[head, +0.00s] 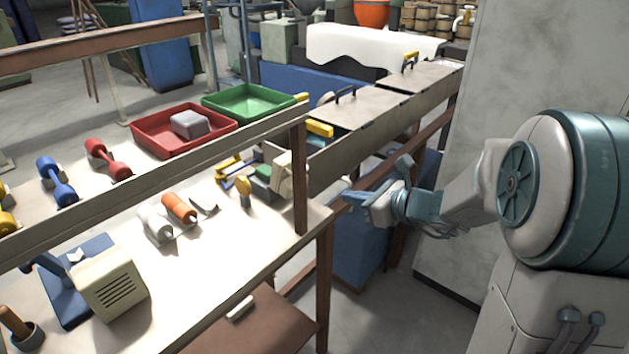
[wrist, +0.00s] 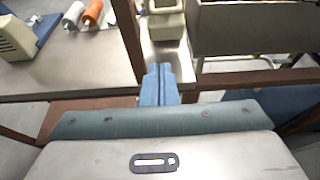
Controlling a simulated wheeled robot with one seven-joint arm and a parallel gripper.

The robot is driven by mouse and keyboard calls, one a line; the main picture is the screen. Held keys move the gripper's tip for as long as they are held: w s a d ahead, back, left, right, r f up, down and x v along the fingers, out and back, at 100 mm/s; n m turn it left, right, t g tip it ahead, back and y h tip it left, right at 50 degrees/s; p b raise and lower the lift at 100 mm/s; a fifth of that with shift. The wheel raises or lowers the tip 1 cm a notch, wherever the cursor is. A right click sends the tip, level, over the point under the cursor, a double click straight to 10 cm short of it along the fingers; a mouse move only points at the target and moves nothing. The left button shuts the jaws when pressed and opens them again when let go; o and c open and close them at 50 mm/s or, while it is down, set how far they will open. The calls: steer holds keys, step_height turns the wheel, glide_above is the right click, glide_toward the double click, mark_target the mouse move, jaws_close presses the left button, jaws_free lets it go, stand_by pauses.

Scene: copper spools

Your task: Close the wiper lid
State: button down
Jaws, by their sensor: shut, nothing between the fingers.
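A long grey trough (head: 360,139) stands beyond the bench's right end. In the wrist view my gripper (wrist: 159,72) is shut and empty, below the trough's grey side (wrist: 255,32).
A wooden post (head: 299,185) and a rail (head: 170,168) stand near the gripper. A grey wall panel (head: 530,60) is at right.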

steer(key=w+a+f+p, duration=0.1)
steer(key=w+a+p, duration=0.1)
steer(key=w+a, duration=0.6)
steer(key=shift+w+a+f+m, duration=0.2)
steer(key=shift+w+a+m, duration=0.15)
steer(key=shift+a, duration=0.6)
